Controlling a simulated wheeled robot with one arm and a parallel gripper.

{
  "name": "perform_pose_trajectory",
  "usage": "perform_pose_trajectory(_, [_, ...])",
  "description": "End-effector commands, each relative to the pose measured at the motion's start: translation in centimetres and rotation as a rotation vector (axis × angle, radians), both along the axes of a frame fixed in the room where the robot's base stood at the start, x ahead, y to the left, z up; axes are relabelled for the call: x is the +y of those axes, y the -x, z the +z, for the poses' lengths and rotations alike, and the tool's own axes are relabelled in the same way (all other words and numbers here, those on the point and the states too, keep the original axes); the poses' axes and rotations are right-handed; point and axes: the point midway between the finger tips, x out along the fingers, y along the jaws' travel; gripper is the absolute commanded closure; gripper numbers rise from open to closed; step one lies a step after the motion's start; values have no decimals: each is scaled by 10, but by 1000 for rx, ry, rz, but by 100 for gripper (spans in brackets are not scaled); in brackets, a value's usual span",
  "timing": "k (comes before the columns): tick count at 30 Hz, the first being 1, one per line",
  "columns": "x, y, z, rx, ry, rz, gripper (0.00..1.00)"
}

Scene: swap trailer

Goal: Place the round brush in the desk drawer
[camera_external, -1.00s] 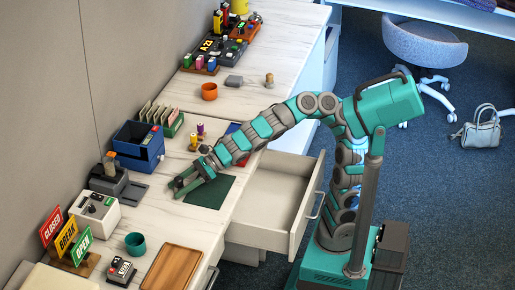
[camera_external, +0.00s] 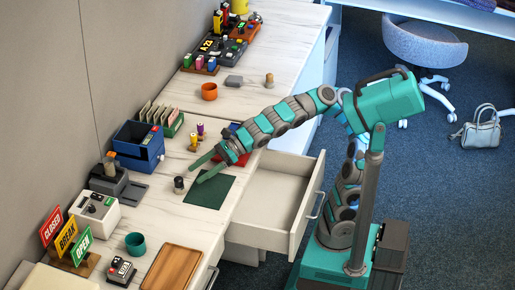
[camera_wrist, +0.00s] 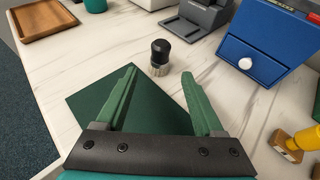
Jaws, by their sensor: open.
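The round brush (camera_wrist: 160,57) stands upright on the desk, with a black knob on top and pale bristles below. It shows as a small dark shape in the external view (camera_external: 179,185). My gripper (camera_wrist: 158,72) is open and empty, its green fingers pointing toward the brush, which lies just beyond the fingertips. In the external view my gripper (camera_external: 195,172) is above the desk near the green mat. The desk drawer (camera_external: 268,205) is pulled open at the desk's front, and its visible inside is bare.
A dark green mat (camera_external: 208,191) lies between the brush and the drawer. A blue box (camera_external: 138,146) with a small drawer and a grey stand (camera_external: 116,184) are behind. Yellow (camera_external: 194,142) and purple (camera_external: 200,130) stamps stand close to my arm. A wooden tray (camera_external: 172,268) lies in front.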

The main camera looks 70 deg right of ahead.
Motion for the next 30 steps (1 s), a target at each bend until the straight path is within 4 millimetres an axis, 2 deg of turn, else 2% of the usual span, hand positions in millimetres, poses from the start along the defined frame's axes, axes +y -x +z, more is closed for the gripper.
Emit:
perform_pose_trajectory(3, [-11, 11, 7, -1, -1, 0, 30])
perform_pose_trajectory(9, [-20, 21, 12, -1, -1, 0, 28])
perform_pose_trajectory(26, [-22, 23, 13, 1, 1, 0, 27])
perform_pose_trajectory(30, [-22, 23, 20, -1, 1, 0, 27])
